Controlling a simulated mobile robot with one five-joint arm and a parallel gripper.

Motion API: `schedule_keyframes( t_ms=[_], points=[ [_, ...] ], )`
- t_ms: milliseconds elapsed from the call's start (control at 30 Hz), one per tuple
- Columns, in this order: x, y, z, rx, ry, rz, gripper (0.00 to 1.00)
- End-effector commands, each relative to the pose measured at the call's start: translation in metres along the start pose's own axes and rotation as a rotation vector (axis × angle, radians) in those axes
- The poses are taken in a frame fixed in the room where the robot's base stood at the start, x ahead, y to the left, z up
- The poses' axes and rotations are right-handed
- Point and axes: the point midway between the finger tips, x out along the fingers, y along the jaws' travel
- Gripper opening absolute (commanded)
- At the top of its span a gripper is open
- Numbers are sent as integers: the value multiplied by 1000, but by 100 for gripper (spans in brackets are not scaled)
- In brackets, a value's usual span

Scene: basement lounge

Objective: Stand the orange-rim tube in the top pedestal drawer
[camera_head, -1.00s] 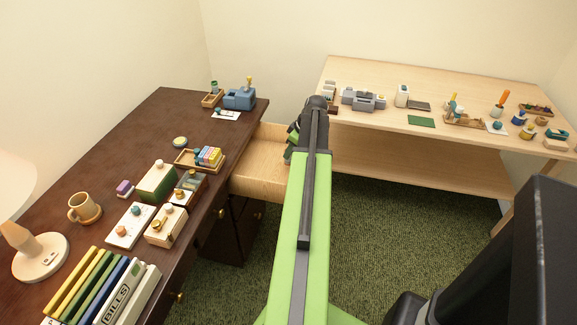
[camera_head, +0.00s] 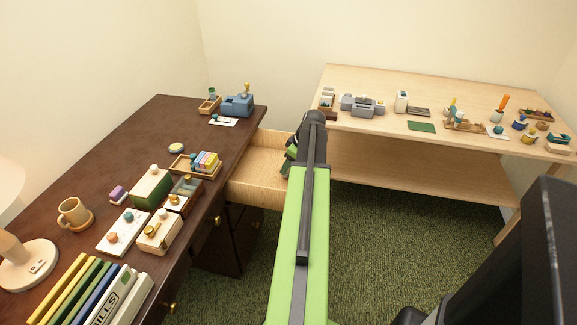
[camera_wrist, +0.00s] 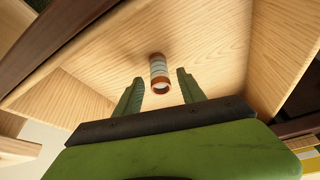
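The top pedestal drawer (camera_head: 256,167) is pulled out from the dark desk, and its pale wood interior shows. My gripper (camera_head: 289,157) is at the drawer's right side in the head view, mostly hidden by my arm. In the wrist view my gripper (camera_wrist: 161,82) has its two green fingers apart. The orange-rim tube (camera_wrist: 158,70), pale with orange bands, is between the fingertips in the picture, with a gap on each side. Its open rim faces the camera and pale wood is behind it. It looks upright, but I cannot be sure it rests on the drawer floor.
The dark desk (camera_head: 92,190) on the left holds boxes, a mug (camera_head: 73,212), a lamp and binders. A pale table (camera_head: 390,80) with several small items stands at the back right. Green carpet (camera_head: 400,235) lies open between them.

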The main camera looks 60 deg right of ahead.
Motion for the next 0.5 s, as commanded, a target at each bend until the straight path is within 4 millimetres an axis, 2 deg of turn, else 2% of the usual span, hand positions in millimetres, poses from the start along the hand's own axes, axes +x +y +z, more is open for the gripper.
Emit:
schedule_keyframes(
  t_ms=[267, 367, 500],
  points=[
    [-7, 0, -2, 1, 0, 0, 47],
    [-21, 0, -3, 1, 0, 1, 47],
    [-50, 0, -4, 2, 0, 1, 47]
  ],
)
